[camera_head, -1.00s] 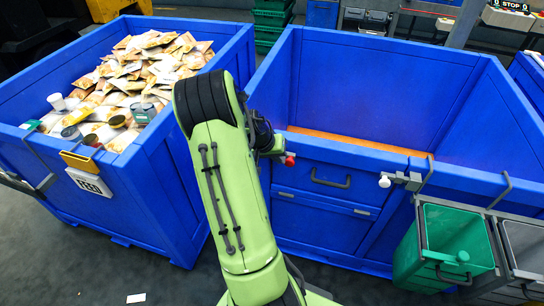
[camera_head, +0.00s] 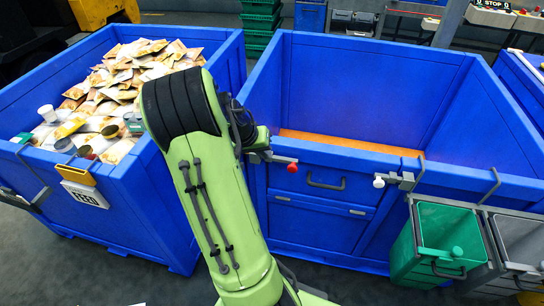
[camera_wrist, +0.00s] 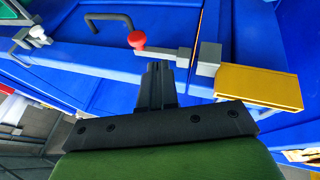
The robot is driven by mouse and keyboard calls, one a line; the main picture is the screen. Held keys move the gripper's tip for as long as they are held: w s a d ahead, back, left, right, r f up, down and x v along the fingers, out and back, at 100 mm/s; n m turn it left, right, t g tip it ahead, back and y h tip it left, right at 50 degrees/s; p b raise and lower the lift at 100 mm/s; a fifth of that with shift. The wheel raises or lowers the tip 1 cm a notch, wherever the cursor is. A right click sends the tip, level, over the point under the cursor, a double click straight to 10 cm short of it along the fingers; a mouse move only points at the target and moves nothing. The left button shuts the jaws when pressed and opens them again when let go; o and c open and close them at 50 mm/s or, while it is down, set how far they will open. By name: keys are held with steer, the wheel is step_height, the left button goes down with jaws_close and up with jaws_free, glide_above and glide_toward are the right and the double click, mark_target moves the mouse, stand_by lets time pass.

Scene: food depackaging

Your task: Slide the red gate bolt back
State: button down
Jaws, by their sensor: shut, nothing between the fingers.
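The red bolt knob (camera_head: 292,168) sits at the end of a short grey rod on the front left of the empty blue bin (camera_head: 470,182). In the wrist view the red knob (camera_wrist: 137,40) and its rod run to a grey bracket (camera_wrist: 208,58). My gripper (camera_wrist: 158,68) is shut and empty. Its fingertips lie close to the rod, between knob and bracket; I cannot tell whether they touch. A second bolt with a white knob (camera_head: 378,182) is on the right of the gate.
A dark handle (camera_head: 325,183) lies between the knobs. A yellow block (camera_wrist: 258,87) is beside the bracket. The left blue bin (camera_head: 150,205) holds many packets. A green bin (camera_head: 428,245) hangs at front right.

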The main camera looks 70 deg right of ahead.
steer(key=shift+v, duration=1.95)
steer(key=shift+w, duration=0.1)
